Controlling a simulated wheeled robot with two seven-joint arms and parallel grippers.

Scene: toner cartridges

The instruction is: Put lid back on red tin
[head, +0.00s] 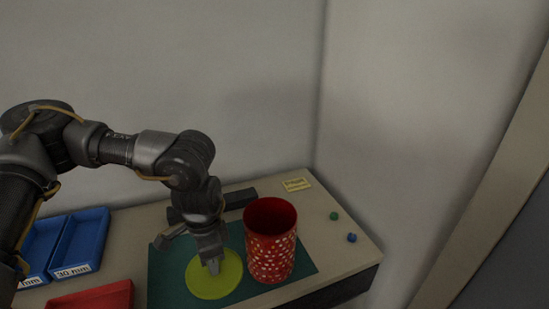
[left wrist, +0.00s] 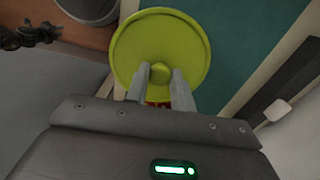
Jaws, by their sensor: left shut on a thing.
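The red tin (head: 270,243) with pale dots stands upright and open-topped on the right part of a dark green mat. A round yellow-green lid (head: 203,287) is left of the tin in the head view; the same lid (left wrist: 135,45) fills the upper middle of the left wrist view. My left gripper (head: 213,268) points down over the lid. It is shut on the lid's central knob (left wrist: 160,74), with one finger on each side. I cannot tell whether the lid touches the mat. A small patch of red shows between the fingers below the lid. My right gripper is not in view.
The green mat (head: 166,268) lies on a table against a wall. Blue trays (head: 83,238) and a red tray (head: 100,299) are at left. A yellow note (head: 297,184), a green bit (head: 334,216) and a blue bit (head: 352,238) lie right of the tin.

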